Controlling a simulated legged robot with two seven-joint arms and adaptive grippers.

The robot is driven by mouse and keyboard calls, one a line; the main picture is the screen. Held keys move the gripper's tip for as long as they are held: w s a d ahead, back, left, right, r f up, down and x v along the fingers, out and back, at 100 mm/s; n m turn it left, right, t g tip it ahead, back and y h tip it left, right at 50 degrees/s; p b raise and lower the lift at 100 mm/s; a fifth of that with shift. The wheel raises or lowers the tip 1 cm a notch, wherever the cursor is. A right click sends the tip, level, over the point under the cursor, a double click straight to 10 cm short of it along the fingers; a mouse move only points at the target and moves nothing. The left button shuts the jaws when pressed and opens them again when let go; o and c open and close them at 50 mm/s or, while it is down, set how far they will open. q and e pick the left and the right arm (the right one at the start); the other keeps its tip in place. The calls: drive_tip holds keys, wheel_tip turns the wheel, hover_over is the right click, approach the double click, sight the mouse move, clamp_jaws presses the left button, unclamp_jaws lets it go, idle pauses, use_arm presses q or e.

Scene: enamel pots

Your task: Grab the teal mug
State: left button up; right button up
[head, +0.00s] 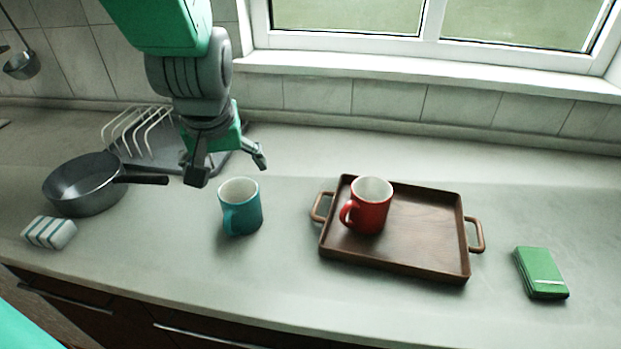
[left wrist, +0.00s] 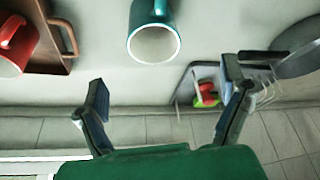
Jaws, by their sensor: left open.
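The teal mug (head: 241,207) stands upright on the counter, left of the wooden tray, with its handle toward the front left in the head view. My left gripper (head: 228,172) is open and empty, above and behind the mug, its fingers spread apart. In the left wrist view the mug (left wrist: 154,32) is at the top centre with its white inside showing, beyond the open left fingertips (left wrist: 165,85) and touching neither. My right gripper is in neither view.
A red mug (head: 368,206) stands on the brown tray (head: 430,260). A grey pan (head: 84,186), a striped block (head: 48,232) and a dish rack (head: 140,132) are at left. The counter in front of the teal mug is clear.

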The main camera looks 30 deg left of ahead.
use_arm(q)
drive_tip(key=w+r, duration=0.1)
drive_tip(key=b, duration=0.2)
approach(239, 198)
drive_tip(key=d+f, duration=0.1)
drive_tip(key=d, duration=0.1)
drive_tip(key=x, duration=0.2)
drive_tip(key=b+x, duration=0.1)
drive_tip(key=x, duration=0.1)
drive_tip(key=s+a+x, duration=0.1)
drive_tip(key=x, duration=0.1)
drive_tip(key=shift+w+a+f+b, duration=0.15)
drive_tip(key=shift+a+f+b, duration=0.05)
drive_tip(key=shift+b, duration=0.15)
drive_tip(key=shift+w+d, duration=0.1)
drive_tip(key=shift+d+r, duration=0.15)
drive_tip(key=shift+d, duration=0.4)
drive_tip(key=c, duration=1.4)
drive_tip(key=shift+a, duration=0.4)
drive_tip(key=shift+c, duration=0.2)
